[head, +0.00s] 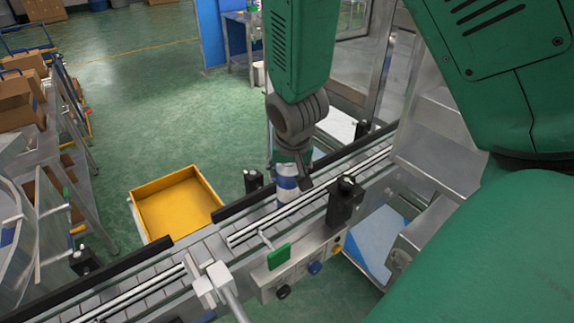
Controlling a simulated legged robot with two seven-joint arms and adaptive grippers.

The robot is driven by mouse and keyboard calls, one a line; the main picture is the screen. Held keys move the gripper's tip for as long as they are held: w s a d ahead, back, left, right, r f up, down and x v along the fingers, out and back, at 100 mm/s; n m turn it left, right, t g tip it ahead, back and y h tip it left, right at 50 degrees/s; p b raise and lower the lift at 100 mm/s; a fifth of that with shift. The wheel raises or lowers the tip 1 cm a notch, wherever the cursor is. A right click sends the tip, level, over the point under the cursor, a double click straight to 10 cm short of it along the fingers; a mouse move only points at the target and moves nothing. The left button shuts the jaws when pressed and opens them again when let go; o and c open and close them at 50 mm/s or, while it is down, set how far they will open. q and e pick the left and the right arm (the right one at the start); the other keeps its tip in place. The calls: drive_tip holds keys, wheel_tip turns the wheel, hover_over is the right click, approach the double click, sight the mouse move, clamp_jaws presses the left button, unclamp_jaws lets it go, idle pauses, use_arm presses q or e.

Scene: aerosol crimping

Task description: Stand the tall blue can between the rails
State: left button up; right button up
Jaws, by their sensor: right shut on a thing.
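The blue can (287,183), with white bands, is upright at the conveyor (205,248), under my right gripper. My right gripper (290,168) points down from above and is shut on the can's upper part, which its fingers partly hide. The can's lower end shows between the black back rail (235,208) and the silver front rail (262,227). I cannot tell whether its base touches the belt. My left gripper is not in view.
A yellow bin (178,203) stands behind the conveyor on the left. Black sensor blocks (343,203) are mounted beside the rails, one close to the right of the can. A green tag (279,256) and buttons are on the front side.

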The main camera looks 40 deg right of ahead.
drive_tip(key=shift+f, duration=0.15)
drive_tip(key=o, duration=1.4)
drive_tip(key=shift+r, duration=0.2)
drive_tip(key=v, duration=1.1)
drive_tip(key=shift+a+r, duration=0.2)
drive_tip(key=shift+r, duration=0.05)
